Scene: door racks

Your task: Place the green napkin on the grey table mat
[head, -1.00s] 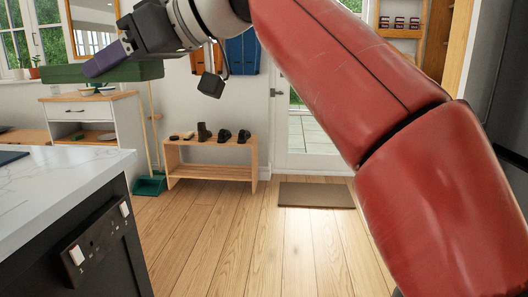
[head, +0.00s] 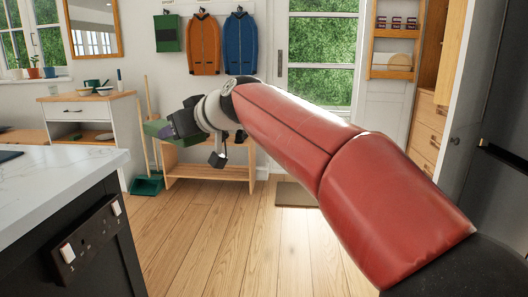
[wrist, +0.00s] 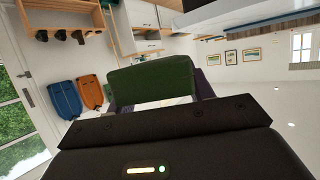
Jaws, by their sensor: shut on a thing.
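My gripper (head: 180,124) is shut on the green napkin (head: 156,129) and holds it in the air, in front of the wooden bench in the head view. In the wrist view the napkin (wrist: 150,80) shows as a flat dark green piece between the purple fingers of my gripper (wrist: 158,92). My gripper covers part of the napkin in the head view. A dark flat thing (head: 10,156) lies on the white counter at the left edge, mostly cut off. I cannot tell whether it is the grey table mat.
The white marble counter (head: 75,172) with a dark side stands at the left front. A white cabinet (head: 98,122) with bowls is behind it. A wooden bench (head: 210,172) stands by the wall, and a doormat (head: 294,194) lies on the floor. The wooden floor between is free.

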